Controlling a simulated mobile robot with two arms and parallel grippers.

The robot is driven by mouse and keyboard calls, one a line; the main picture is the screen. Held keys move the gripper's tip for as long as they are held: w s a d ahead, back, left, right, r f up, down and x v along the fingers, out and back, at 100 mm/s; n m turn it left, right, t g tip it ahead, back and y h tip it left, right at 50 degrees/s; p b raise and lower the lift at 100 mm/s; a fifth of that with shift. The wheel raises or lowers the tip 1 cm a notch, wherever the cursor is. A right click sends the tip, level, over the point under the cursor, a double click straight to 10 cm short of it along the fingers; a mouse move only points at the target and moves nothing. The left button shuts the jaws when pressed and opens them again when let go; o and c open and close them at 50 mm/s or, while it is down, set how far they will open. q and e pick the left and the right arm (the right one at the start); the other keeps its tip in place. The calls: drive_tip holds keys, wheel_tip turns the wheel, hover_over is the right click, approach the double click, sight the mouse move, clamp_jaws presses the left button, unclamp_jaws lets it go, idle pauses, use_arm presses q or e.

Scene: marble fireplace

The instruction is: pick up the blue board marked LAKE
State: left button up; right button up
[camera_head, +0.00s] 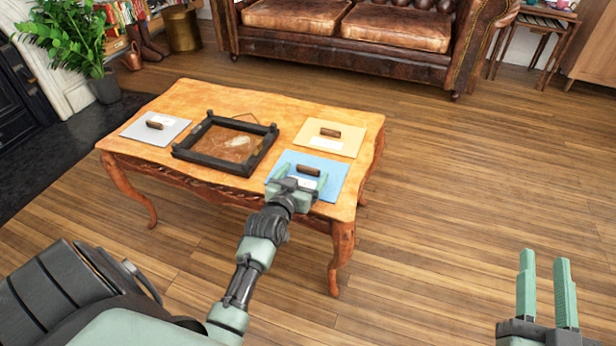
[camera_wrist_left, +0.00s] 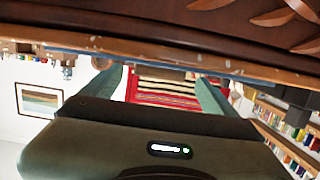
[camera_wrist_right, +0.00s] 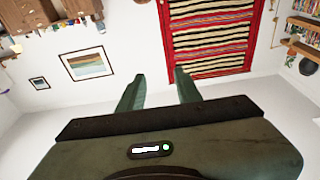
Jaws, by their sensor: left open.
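The blue board (camera_head: 330,172) lies flat at the near right corner of the wooden table, with a brown handle (camera_head: 308,170) on top. A pale label on it is partly hidden by my left gripper, and its lettering is unreadable. My left gripper (camera_head: 304,172) is open over the board's near left part, its fingertips on either side of the handle in the head view; contact cannot be told. In the left wrist view its fingers (camera_wrist_left: 160,76) are apart near a thin blue edge. My right gripper (camera_head: 544,256) is open and empty, right of the table.
The table (camera_head: 205,97) also holds a dark-framed tray (camera_head: 187,153), a yellow board (camera_head: 345,147) and a grey board (camera_head: 134,131), both with brown handles. A leather sofa (camera_head: 350,25) stands behind. The wooden floor at right is clear.

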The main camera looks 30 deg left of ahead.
use_arm(q)
drive_tip(key=shift+w+a, duration=0.1)
drive_tip(key=shift+w, duration=0.35)
drive_tip(key=c, duration=1.5)
drive_tip(key=shift+c, duration=0.5)
use_arm(e)
drive_tip(key=shift+s+r+t, duration=0.15)
drive_tip(key=shift+r+t, duration=0.35)
drive_tip(key=shift+r, duration=0.35)
